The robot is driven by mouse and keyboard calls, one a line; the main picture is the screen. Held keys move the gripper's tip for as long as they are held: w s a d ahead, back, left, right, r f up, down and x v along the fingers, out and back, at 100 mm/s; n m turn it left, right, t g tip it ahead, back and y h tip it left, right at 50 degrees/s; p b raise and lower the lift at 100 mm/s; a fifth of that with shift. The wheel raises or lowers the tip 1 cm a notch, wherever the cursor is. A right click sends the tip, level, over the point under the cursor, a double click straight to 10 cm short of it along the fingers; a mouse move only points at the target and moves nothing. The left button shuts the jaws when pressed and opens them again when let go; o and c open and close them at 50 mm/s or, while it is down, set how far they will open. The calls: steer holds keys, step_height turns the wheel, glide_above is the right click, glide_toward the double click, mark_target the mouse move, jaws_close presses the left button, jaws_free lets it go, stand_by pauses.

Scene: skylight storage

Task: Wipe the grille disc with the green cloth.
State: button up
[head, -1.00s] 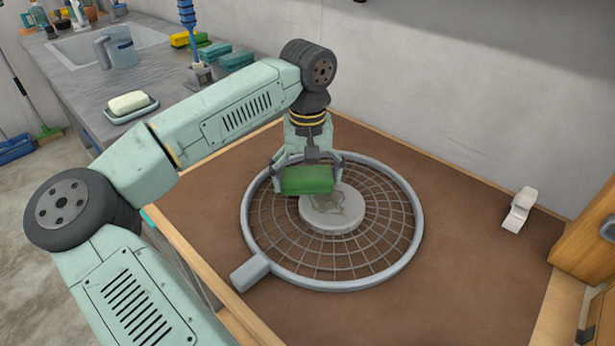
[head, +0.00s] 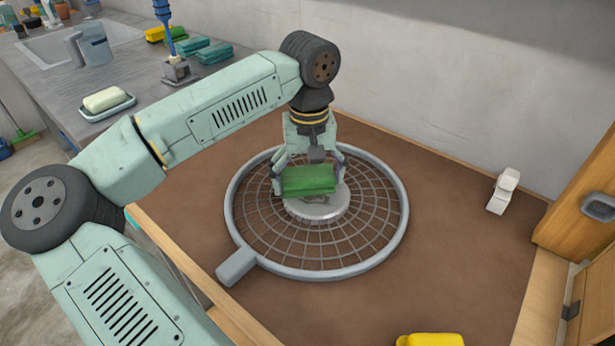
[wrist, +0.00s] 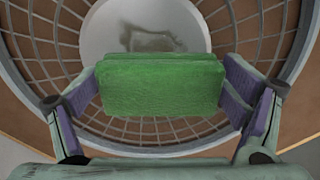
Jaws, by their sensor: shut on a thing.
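The round grille (head: 398,235) lies on the brown tabletop, with a rim, wire mesh and short handle. The pale grille disc (head: 318,212) is at its middle. In the wrist view the disc (wrist: 100,35) carries a dark smudge (wrist: 150,38), partly hidden behind the cloth. My gripper (head: 308,180) is shut on the green cloth (head: 308,181), a folded block; both fingers press its sides in the wrist view (wrist: 160,85). The cloth is over the far left part of the disc. I cannot tell whether it touches.
A white object (head: 503,190) stands at the right of the tabletop. A yellow thing (head: 430,340) shows at the bottom edge. A wooden cabinet (head: 580,215) is at the right. The sink counter at the left holds soap on a dish (head: 107,102) and a jug (head: 92,43).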

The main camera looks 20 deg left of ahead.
mark_target(326, 201)
steer(key=shift+s+d+b, duration=0.2)
steer(key=shift+s+d, duration=0.1)
steer(key=shift+d, duration=0.4)
steer(key=shift+s+d+b, duration=0.15)
steer(key=shift+s+d, duration=0.15)
steer(key=shift+d, duration=0.45)
steer(key=shift+s+d+b, duration=0.2)
steer(key=shift+s+d, duration=0.1)
steer(key=shift+d, duration=0.4)
steer(key=shift+f, duration=0.1)
steer(key=shift+s+d+b, duration=0.15)
steer(key=shift+s+d, duration=0.15)
steer(key=shift+d, duration=0.4)
steer(key=shift+s+d+b, duration=0.15)
steer(key=shift+s+d, duration=0.15)
steer(key=shift+d, duration=0.4)
steer(key=shift+s+d+b, duration=0.15)
steer(key=shift+s+d, duration=0.15)
steer(key=shift+d, duration=0.4)
steer(key=shift+w+a, duration=0.3)
steer(key=shift+a, duration=0.45)
steer(key=shift+w+a, duration=0.35)
steer(key=shift+a, duration=0.35)
steer(key=shift+w+a, duration=0.3)
steer(key=shift+a, duration=0.45)
